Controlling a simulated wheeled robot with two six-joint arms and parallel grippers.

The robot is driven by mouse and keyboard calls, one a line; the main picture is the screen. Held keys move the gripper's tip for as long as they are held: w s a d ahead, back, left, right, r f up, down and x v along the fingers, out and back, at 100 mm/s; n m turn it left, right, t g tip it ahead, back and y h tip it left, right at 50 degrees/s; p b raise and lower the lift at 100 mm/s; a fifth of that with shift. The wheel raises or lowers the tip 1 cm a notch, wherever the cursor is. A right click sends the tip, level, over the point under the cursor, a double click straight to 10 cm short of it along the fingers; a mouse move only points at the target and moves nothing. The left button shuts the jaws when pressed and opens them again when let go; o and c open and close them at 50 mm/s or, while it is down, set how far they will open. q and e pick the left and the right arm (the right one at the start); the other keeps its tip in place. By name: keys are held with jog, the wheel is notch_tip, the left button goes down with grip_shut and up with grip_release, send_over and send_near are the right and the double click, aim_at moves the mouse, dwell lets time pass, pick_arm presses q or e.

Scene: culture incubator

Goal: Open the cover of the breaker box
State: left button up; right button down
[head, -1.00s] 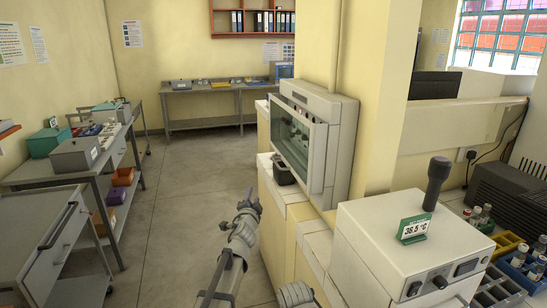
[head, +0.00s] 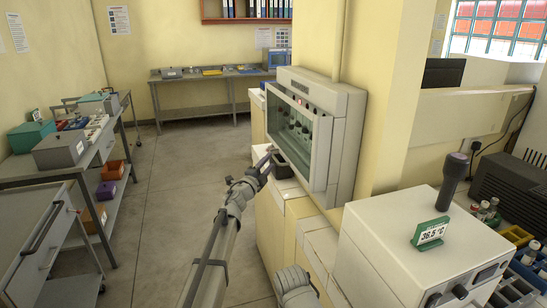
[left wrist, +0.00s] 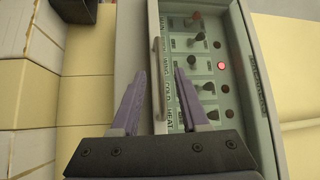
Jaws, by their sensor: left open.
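The breaker box (head: 348,135) is a pale grey case on the yellow pillar. Its glass cover (head: 296,126) is closed, and switches show behind it. In the left wrist view the cover's long bar handle (left wrist: 155,90) lies between the two purple fingers of my left gripper (left wrist: 159,75). The fingers are apart, one on each side of the handle; I cannot tell whether either touches it. In the head view my left gripper (head: 266,160) is at the cover's lower left edge. A red light (left wrist: 221,65) glows on the panel. My right gripper is not in view.
Carts with boxes line the left side. The floor between is clear.

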aim_at(274, 157)
pick_arm(q)
jog(key=x, duration=0.4)
jog(key=shift+w+d, duration=0.1)
jog(key=shift+w, duration=0.25)
grip_shut()
dwell(1.1)
